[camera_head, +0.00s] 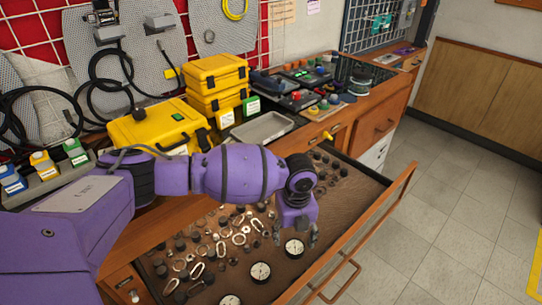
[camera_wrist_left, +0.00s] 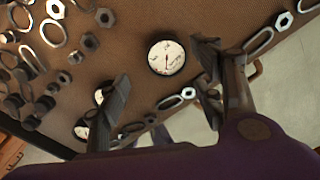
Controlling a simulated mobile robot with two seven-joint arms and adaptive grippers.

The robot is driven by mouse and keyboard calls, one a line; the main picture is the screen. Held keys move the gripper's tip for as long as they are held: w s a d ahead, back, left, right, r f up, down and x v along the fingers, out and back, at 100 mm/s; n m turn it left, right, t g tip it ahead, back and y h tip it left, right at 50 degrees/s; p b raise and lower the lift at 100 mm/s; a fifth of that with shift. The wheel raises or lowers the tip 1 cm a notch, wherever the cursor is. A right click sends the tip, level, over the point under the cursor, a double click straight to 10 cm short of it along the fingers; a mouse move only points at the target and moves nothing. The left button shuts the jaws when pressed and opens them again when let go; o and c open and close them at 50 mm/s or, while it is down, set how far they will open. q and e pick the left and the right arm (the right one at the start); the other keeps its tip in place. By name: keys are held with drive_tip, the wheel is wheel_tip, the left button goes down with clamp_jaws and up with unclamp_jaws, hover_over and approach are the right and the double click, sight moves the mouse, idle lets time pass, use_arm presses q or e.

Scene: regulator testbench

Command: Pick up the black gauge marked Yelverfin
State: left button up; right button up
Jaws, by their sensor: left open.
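Several round gauges with white dials and dark rims lie in the open drawer. One gauge (camera_head: 294,248) is at the right, a second gauge (camera_head: 260,271) is to its lower left, and a third gauge (camera_head: 229,300) is cut by the bottom edge. No name on any dial is legible, so I cannot tell which is marked Yelverfin. My left gripper (camera_head: 295,234) points down over the drawer, just above the right gauge. In the left wrist view, a whole gauge (camera_wrist_left: 166,57) shows between the open, empty fingers (camera_wrist_left: 160,62). Other gauges are partly hidden behind the left finger. My right gripper is not in view.
The wooden drawer (camera_head: 345,215) also holds many nuts, rings and chain links, mostly left of the gauges. Its front panel and handle (camera_head: 335,282) stand to the right. Yellow cases (camera_head: 217,75) and a grey tray (camera_head: 262,128) are on the bench behind.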

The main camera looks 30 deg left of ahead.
sight(294, 246)
use_arm(q)
drive_tip(key=f, duration=0.5)
drive_tip(key=shift+w+d+f, duration=0.2)
drive_tip(key=shift+w+f, duration=0.05)
drive_tip(key=shift+w, duration=0.05)
drive_tip(key=c, duration=1.2)
drive_tip(key=shift+r, duration=0.1)
